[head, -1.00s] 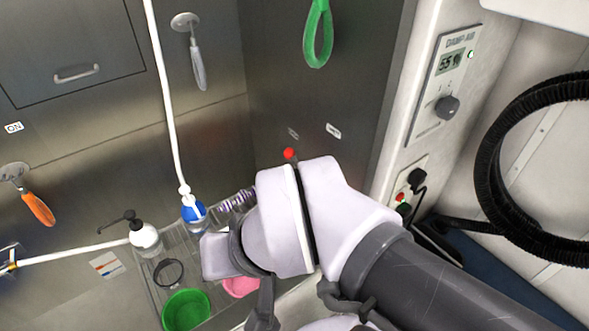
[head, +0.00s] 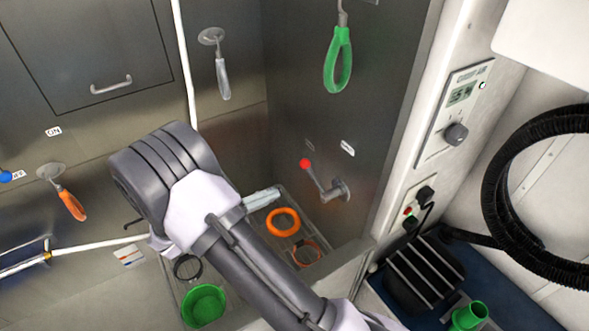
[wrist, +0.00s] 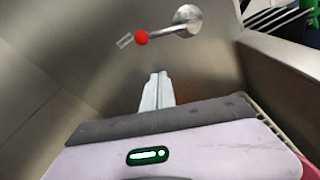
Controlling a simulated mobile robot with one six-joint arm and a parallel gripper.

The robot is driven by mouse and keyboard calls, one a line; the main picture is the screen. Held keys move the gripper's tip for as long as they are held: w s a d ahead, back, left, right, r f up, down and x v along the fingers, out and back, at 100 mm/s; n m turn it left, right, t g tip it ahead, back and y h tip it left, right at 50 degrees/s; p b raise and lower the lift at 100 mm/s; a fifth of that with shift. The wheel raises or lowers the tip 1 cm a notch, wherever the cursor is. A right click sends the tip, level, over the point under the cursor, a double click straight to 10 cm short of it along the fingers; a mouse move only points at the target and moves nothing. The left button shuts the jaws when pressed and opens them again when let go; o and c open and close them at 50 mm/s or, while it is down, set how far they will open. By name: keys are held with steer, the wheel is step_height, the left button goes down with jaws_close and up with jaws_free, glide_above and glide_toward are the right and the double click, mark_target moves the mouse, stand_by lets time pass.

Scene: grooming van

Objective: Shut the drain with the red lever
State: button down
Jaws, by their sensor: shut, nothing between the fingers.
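The red lever (head: 318,181) is a grey rod with a red ball at its free end, on a round pivot on the steel wall. In the head view it slants up and left from the pivot, its ball below the left of two small labels. In the wrist view, the red ball (wrist: 141,37) is left of the pivot, close to a small label. My gripper (wrist: 158,77) is shut and empty. Its tips point toward the wall, below the ball in the picture and apart from it. The drain itself is not clearly visible.
A tray below holds an orange ring (head: 283,222) and a green bowl (head: 204,306). A green-handled tool (head: 338,60) hangs above the lever. A white side wall with a control panel (head: 459,108) and a black hose (head: 497,190) stand to the right.

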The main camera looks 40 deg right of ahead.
steer(key=d+b, duration=0.1)
steer(key=d, duration=0.5)
steer(key=d+f+b, duration=0.1)
steer(key=d, duration=0.3)
steer(key=shift+s+d+f+b, duration=0.1)
steer(key=shift+b, duration=0.25)
steer(key=shift+s+a+r, duration=0.2)
steer(key=shift+r, duration=0.4)
steer(key=shift+s+a+r, duration=0.15)
steer(key=shift+s+r, duration=0.1)
steer(key=shift+r, duration=0.35)
steer(key=shift+s+a+r, duration=0.2)
steer(key=shift+r, duration=0.4)
